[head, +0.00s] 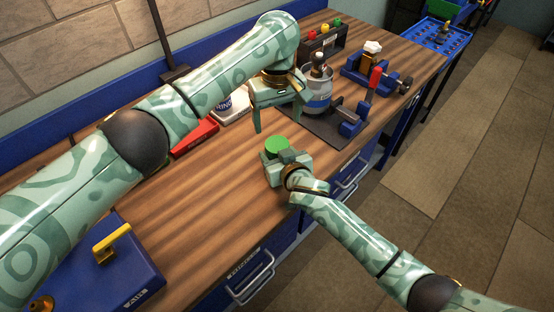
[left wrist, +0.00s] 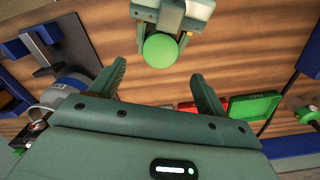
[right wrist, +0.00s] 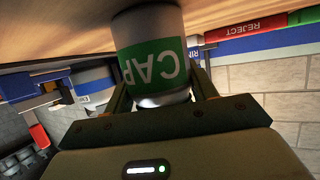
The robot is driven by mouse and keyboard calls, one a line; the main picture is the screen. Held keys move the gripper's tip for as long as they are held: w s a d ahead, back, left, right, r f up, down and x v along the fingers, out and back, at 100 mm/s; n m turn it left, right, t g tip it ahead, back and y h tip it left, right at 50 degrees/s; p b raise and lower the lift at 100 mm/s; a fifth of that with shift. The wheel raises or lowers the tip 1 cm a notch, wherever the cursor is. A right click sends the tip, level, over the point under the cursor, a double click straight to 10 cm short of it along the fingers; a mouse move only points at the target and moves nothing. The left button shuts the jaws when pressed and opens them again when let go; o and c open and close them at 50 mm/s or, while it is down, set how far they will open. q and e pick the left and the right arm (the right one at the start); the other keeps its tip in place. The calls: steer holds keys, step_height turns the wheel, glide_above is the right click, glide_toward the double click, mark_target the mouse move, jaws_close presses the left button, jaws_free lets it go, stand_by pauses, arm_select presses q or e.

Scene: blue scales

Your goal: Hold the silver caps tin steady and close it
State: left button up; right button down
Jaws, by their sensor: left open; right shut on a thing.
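The silver caps tin (right wrist: 150,35) has a green label reading "CAP" in the right wrist view. It stands at the bench's front edge. Its round green top shows in the head view (head: 277,146) and left wrist view (left wrist: 160,50); I cannot tell whether this is a seated lid. My right gripper (head: 283,161) is shut around the tin's sides, with its fingers on either side in the right wrist view (right wrist: 160,88). My left gripper (head: 280,112) is open and empty, above and behind the tin; its spread fingers show in the left wrist view (left wrist: 158,72).
A grey-blue can (head: 317,92) on a dark mat (head: 312,125) stands behind to the right, beside a blue vise (head: 352,122). A red tray (head: 196,138) and white tray (head: 233,108) lie behind-left. A blue box (head: 80,270) sits front left. Bare wood surrounds the tin's left.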

mark_target(277, 144)
stand_by(0.3)
arm_select(q)
steer(key=shift+f, duration=4.05)
steer(key=c, duration=1.1)
steer(key=m, duration=0.3)
steer(key=shift+m, duration=0.4)
steer(key=m, duration=0.6)
